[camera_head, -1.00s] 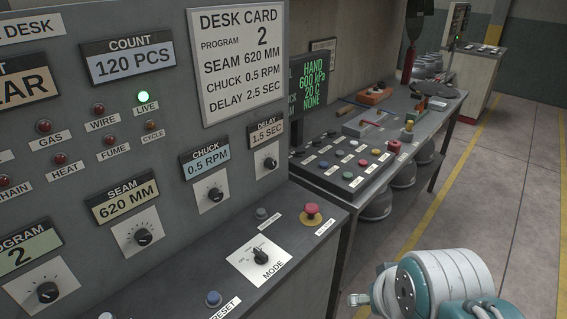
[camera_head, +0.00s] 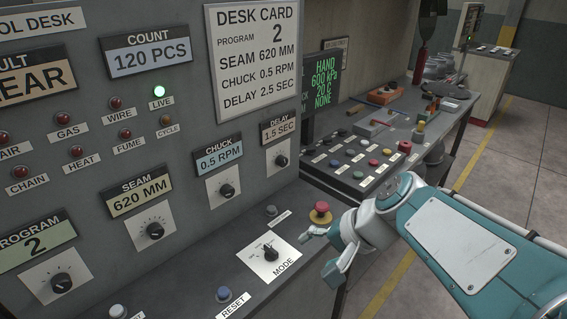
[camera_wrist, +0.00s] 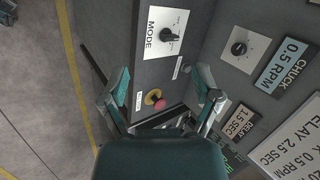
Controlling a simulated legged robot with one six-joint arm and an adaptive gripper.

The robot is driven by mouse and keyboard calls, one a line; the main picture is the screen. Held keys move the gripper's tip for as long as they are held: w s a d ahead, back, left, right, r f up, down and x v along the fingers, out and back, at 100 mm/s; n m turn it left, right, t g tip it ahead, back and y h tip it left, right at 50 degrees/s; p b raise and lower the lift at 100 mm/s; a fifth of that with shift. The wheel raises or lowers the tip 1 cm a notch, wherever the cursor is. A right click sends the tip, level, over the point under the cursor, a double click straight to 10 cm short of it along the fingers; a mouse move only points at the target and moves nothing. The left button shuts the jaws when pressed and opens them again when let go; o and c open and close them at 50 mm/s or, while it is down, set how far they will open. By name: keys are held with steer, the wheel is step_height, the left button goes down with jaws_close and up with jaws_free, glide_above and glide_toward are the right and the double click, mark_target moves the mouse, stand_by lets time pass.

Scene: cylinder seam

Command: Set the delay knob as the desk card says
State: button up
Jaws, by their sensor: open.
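The desk card (camera_head: 253,60) is a white panel reading program 2, seam 620 mm, chuck 0.5 rpm, delay 2.5 sec. The delay display (camera_head: 280,131) reads 1.5 sec; it also shows in the wrist view (camera_wrist: 238,122). The black delay knob (camera_head: 281,160) sits on a white plate below that display in the head view. In the wrist view the knob is hidden behind my gripper's finger. My gripper (camera_head: 328,248) is open and empty, in front of the desk ledge, below and right of the delay knob. Its two fingers spread apart in the wrist view (camera_wrist: 162,92).
A red emergency button (camera_head: 320,212) stands on the ledge close to my gripper, with the mode switch (camera_head: 270,252) left of it. The chuck knob (camera_head: 227,190) is left of the delay knob. A side bench (camera_head: 380,190) with several buttons stands beyond my arm.

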steer(key=w+a+m+y, duration=0.3)
steer(key=w, duration=0.4)
steer(key=m+t+y, duration=0.3)
steer(key=m+t, duration=0.6)
steer(key=m, duration=0.6)
glide_toward(285, 163)
steer(key=x, duration=1)
steer(key=shift+w+a, duration=0.2)
jaws_close()
